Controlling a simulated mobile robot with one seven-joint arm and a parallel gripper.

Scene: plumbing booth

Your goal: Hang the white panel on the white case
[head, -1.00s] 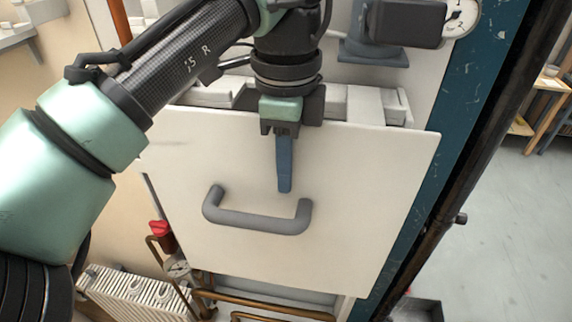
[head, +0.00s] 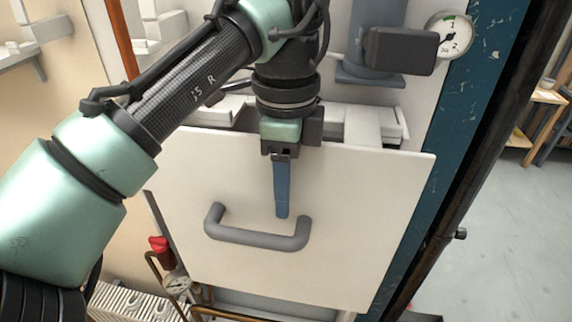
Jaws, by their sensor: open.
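The white panel (head: 340,220) stands in front of the white case (head: 390,125), whose upper edge and top parts show behind the panel. The panel covers most of the case, and whether it is hooked on cannot be seen. A grey bar handle (head: 257,237) is fixed to the panel's face. My gripper (head: 282,212) is open, with a blue finger pointing down in front of the panel, just above the handle bar. The second finger is hidden behind the first. No hold on the handle shows.
A pressure gauge (head: 448,36) and a grey pump-like unit (head: 385,45) sit above the case. A red valve knob (head: 158,244), a small gauge (head: 177,285) and copper pipes are below left, near a white radiator (head: 130,303). Open floor lies at right.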

